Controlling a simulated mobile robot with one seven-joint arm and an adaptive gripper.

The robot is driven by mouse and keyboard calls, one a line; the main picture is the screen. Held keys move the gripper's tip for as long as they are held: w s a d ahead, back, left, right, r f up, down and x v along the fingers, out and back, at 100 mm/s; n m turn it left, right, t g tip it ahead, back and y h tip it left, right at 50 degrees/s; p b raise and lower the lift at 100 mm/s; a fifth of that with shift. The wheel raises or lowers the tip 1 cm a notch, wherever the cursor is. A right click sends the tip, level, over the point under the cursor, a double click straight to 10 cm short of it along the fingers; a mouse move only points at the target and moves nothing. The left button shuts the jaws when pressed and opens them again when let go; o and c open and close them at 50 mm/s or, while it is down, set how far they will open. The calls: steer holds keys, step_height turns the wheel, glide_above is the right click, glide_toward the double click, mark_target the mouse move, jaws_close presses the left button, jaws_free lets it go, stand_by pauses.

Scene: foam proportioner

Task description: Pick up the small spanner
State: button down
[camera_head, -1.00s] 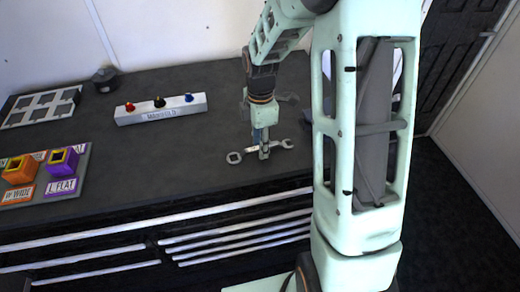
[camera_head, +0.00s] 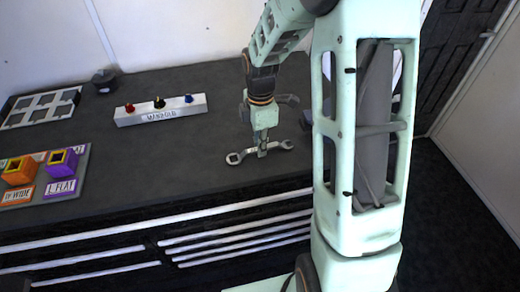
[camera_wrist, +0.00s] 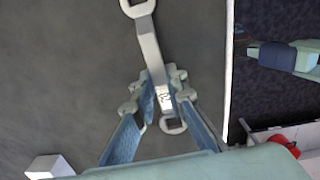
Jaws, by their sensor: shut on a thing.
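The small spanner (camera_head: 244,156) is a grey metal bar with a ring-like head at each end. In the head view it lies across my gripper (camera_head: 262,148) near the front edge of the dark worktop. In the wrist view the spanner (camera_wrist: 149,45) runs between the blue-padded fingers of my gripper (camera_wrist: 161,95), which are shut on its shaft. One head shows at the top of that view and the other below the fingertips. I cannot tell whether it is clear of the worktop.
A white manifold block (camera_head: 160,115) with red, black and blue knobs stands behind and left. A board (camera_head: 75,188) with orange and purple blocks lies at left. A grey slotted tray (camera_head: 42,107) and a dark round object (camera_head: 104,80) are at the back. The middle worktop is clear.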

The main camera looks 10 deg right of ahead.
steer(key=shift+r, duration=0.1)
steer(key=shift+r+p, duration=0.45)
steer(key=shift+r, duration=0.1)
steer(key=r+p, duration=0.1)
steer(key=r, duration=0.1)
steer(key=r+p, duration=0.1)
steer(key=p, duration=0.1)
steer(key=shift+s+r, duration=0.2)
steer(key=shift+r, duration=0.15)
steer(key=s+r+p, duration=0.2)
steer(key=s+r, duration=0.6)
steer(key=s, duration=0.5)
steer(key=shift+s+a+r, duration=0.15)
steer(key=shift+s+r, duration=0.1)
steer(key=shift+s, duration=0.1)
steer(key=c, duration=2.6)
jaws_free()
jaws_close()
steer(key=shift+w, duration=0.1)
